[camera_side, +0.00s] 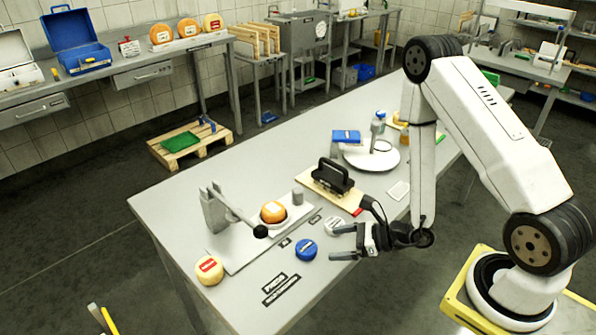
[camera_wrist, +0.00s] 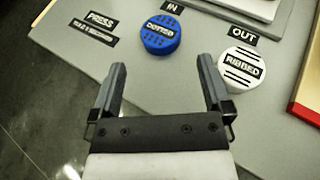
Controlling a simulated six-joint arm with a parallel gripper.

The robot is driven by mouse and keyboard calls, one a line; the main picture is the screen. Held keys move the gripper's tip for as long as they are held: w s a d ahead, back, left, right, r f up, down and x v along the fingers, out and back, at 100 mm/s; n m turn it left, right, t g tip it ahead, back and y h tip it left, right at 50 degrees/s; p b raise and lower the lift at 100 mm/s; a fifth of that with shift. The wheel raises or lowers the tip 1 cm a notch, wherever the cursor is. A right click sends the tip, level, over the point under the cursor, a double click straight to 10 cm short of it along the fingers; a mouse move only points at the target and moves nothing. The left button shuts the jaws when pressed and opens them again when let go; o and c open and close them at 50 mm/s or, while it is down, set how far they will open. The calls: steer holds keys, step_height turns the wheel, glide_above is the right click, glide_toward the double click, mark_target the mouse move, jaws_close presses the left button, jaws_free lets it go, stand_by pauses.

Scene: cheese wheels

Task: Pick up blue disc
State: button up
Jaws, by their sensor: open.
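The blue disc (camera_side: 306,249) lies flat on the grey table near its front edge. In the wrist view the blue disc (camera_wrist: 160,35) carries the word "DOTTED" and sits ahead of my fingers, left of their middle. My gripper (camera_side: 338,243) is open and empty, with its fingers pointing left toward the blue disc and apart from it. In the wrist view my gripper (camera_wrist: 164,80) shows two spread fingers with nothing between them. A white disc (camera_wrist: 243,68) marked "RIBBED" lies to the right of the blue disc, beyond the right finger; it also shows in the side view (camera_side: 334,225).
A press (camera_side: 217,213) with a lever stands left on the table, an orange cheese wheel (camera_side: 273,211) beside it. A red-labelled cheese (camera_side: 209,270) lies at the left. A board (camera_side: 316,187) with a black-handled tool is behind. Flat labels (camera_wrist: 92,27) lie near the front edge.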

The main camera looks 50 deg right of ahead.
mark_target(307, 247)
steer(key=shift+w, duration=0.1)
steer(key=shift+x, duration=1.25)
steer(key=shift+a, duration=0.1)
steer(key=shift+x, duration=2.55)
steer(key=c, duration=1.1)
